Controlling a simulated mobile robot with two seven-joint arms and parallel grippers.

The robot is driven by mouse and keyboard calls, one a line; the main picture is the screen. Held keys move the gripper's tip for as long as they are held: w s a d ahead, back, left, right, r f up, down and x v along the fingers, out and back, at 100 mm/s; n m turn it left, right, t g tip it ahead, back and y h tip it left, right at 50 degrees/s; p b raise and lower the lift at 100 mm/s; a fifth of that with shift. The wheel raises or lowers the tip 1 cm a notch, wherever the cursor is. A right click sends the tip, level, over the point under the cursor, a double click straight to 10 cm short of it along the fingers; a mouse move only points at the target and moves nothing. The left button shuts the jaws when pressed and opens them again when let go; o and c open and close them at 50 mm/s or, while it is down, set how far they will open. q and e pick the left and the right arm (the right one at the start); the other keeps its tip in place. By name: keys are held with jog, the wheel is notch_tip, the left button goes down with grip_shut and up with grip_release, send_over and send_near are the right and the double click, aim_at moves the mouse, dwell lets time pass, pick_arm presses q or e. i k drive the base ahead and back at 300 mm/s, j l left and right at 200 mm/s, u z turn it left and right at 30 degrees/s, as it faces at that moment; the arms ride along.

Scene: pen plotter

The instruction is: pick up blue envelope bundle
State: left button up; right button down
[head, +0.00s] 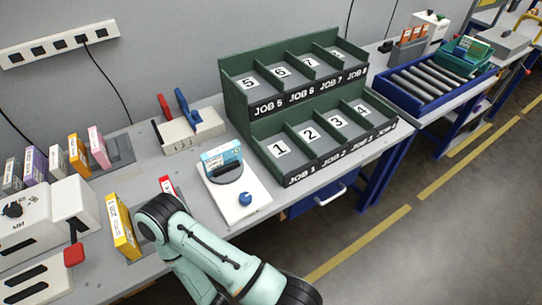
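The light blue envelope bundle (221,157) has a pale label and stands upright on a dark round holder on a white device (246,209) with a blue knob. The bundle's lower part is partly hidden by the holder. One of my arms comes in from the bottom, right of centre, and I take it for the right one. Its dark rounded end is left of and nearer than the white device, apart from the bundle. No fingers show on it. My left gripper is not in view.
A yellow bundle (122,228) and a partly hidden red bundle (167,184) stand close to my arm. A green sorting rack (241,112) with numbered bays is right of the blue bundle. A rack with red and blue handles (192,130) stands behind it.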

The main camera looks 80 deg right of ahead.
aim_at(216, 158)
jog(key=z, duration=1.8)
